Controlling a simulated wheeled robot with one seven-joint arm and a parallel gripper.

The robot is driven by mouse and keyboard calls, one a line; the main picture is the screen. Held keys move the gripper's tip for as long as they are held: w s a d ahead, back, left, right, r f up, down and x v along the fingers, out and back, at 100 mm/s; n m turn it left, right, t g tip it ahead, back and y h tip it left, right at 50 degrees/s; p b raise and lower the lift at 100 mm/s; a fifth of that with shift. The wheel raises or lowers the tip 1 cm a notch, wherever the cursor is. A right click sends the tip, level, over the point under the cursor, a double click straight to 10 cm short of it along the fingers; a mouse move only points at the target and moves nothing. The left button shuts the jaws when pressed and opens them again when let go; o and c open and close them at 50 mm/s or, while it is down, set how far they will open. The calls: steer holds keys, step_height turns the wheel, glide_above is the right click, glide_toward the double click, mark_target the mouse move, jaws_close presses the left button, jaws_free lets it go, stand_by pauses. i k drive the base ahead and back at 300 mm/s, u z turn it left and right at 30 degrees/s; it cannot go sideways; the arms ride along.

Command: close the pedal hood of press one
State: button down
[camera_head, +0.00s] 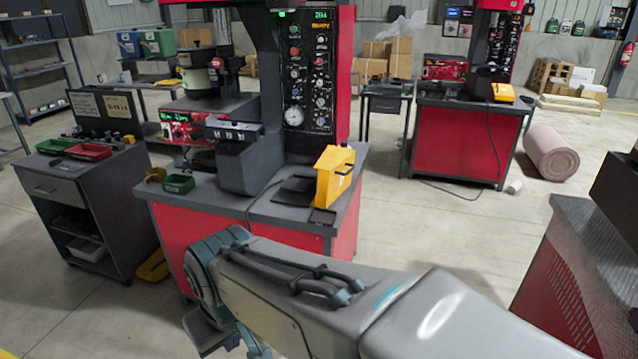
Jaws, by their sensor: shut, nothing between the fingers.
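Press one is probably the nearest press (245,110), in the middle of the head view. A yellow hood (331,178) stands upright at the right end of its table (240,205). A black handle (345,169) is on the hood's right side. A dark flat plate (296,190) lies bare on the table to the left of the hood, so the hood looks raised. My arm crosses the lower foreground, in front of the table. I cannot make out my gripper's fingers in this view.
A second press (468,130) with a lower yellow hood (503,92) is behind right. A red-grey cabinet (575,270) bounds the right; floor between is clear.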

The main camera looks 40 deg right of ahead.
mark_target(338, 161)
steer(key=z, duration=1.4)
steer(key=k, duration=0.6)
steer(key=u, duration=0.5)
steer(key=i, duration=0.6)
steer(key=u, duration=0.55)
steer(key=i, duration=0.95)
steer(key=z, duration=0.55)
steer(key=i, duration=0.8)
steer(key=z, duration=0.6)
